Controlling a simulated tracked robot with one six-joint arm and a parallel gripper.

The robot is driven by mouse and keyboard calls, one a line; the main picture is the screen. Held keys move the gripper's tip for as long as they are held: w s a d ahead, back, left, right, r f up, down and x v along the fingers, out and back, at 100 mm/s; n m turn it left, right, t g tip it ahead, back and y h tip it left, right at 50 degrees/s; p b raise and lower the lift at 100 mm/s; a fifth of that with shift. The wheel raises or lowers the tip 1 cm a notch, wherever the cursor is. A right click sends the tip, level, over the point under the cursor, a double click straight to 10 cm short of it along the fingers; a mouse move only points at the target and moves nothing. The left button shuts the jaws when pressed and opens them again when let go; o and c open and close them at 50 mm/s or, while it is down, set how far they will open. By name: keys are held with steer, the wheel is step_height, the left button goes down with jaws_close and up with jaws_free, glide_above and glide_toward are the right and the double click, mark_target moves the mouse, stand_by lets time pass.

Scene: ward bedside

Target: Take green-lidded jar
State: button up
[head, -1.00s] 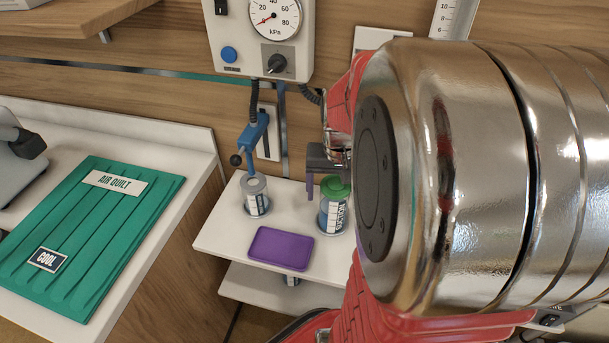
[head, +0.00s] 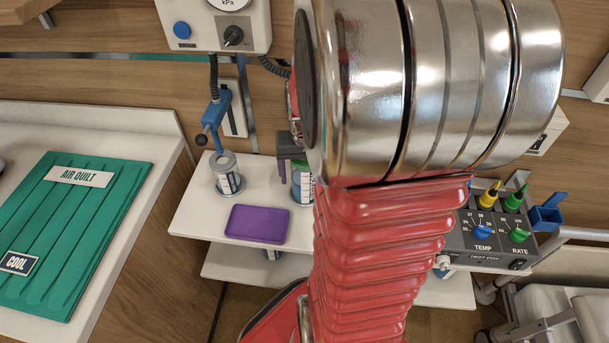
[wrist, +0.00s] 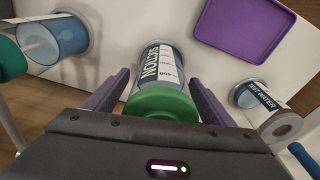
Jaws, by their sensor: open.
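The green-lidded jar (wrist: 159,78), labelled SUCTION, stands on the white shelf (head: 195,218). In the wrist view its body and green lid lie between the two purple fingers of my open gripper (wrist: 158,77), with a finger on each side. I cannot tell whether either finger touches it. In the head view the jar (head: 303,184) shows only in part, behind my gripper (head: 290,165) and arm; its lid is mostly hidden.
A grey-lidded TEST WATER jar (head: 227,177) and a purple tray (head: 257,224) share the shelf. In the wrist view a clear vessel (wrist: 66,38) stands at upper left, near a green item (wrist: 10,60). A TEMP/RATE control box (head: 490,240) is right of my arm.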

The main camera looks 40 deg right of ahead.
steer(key=shift+c, duration=0.4)
steer(key=c, duration=1.3)
steer(key=shift+r, duration=0.1)
steer(key=shift+c, duration=0.2)
